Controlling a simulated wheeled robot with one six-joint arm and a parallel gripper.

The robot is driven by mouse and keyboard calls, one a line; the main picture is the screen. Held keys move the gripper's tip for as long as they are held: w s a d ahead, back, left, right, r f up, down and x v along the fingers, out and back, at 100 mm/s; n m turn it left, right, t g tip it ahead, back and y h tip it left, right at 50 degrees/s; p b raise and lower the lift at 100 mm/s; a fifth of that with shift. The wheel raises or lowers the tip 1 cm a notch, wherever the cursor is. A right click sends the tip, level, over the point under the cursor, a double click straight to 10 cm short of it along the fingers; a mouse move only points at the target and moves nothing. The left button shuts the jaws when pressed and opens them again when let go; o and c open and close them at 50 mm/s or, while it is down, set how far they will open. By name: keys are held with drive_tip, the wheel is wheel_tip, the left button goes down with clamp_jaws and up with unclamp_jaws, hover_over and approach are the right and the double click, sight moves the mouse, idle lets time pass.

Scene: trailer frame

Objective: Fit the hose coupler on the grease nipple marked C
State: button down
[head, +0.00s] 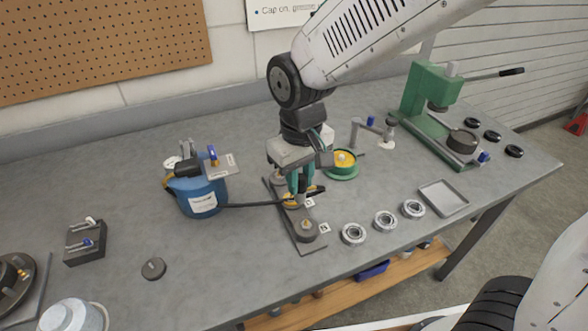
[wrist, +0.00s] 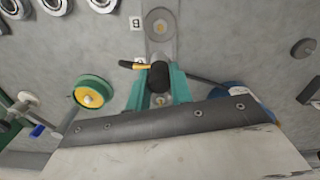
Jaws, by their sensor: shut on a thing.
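The steel strip (head: 306,247) with round bosses lies mid-bench. Its near boss (head: 306,229) has a brass-coloured centre, also in the wrist view (wrist: 160,26). The tag beside that boss reads B (wrist: 136,23); a second tag (head: 309,202) is too small to read, and I see no readable C. My gripper (head: 299,187) points down over the middle of the strip, its teal fingers shut on the dark hose coupler (wrist: 159,76). A yellow-and-black lever (wrist: 136,65) sticks out beside it. A brass-coloured spot (wrist: 160,101) shows between the fingers. Whether the coupler touches a nipple is hidden.
The black hose (head: 250,205) runs left to a blue grease pot (head: 200,195). A green dish with yellow contents (head: 342,165) stands close right of my gripper. Bearing rings (head: 385,221) and a grey tray (head: 443,198) lie front right; a green press (head: 428,105) stands behind.

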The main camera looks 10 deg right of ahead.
drive_tip(key=s+d+r, duration=0.3)
drive_tip(key=s+r, duration=0.1)
drive_tip(key=s, duration=0.7)
drive_tip(key=shift+d+r, duration=0.15)
drive_tip(key=shift+d, duration=0.1)
idle(0.3)
